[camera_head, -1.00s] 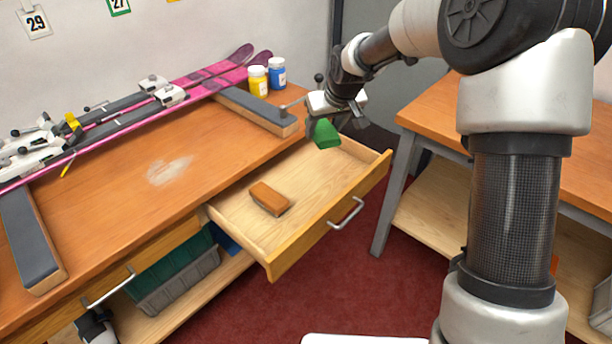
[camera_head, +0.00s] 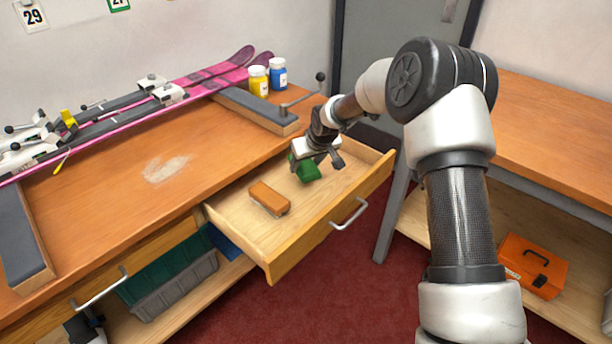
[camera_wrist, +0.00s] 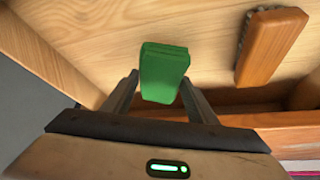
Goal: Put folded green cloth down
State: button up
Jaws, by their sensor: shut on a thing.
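I cannot tell whether the cloth touches the drawer floor. My gripper is shut on the cloth.
A brown-backed brush (camera_head: 268,198) lies in the drawer, apart from the cloth; it also shows in the wrist view (camera_wrist: 272,45). The bench top (camera_head: 120,220) bears pink skis (camera_head: 215,68), a yellow jar (camera_head: 258,82) and a blue jar (camera_head: 278,74). The drawer floor between brush and cloth is bare.

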jog(key=shift+f+b, duration=0.45)
jog(key=shift+f, duration=1.4)
jog(key=shift+f, duration=0.1)
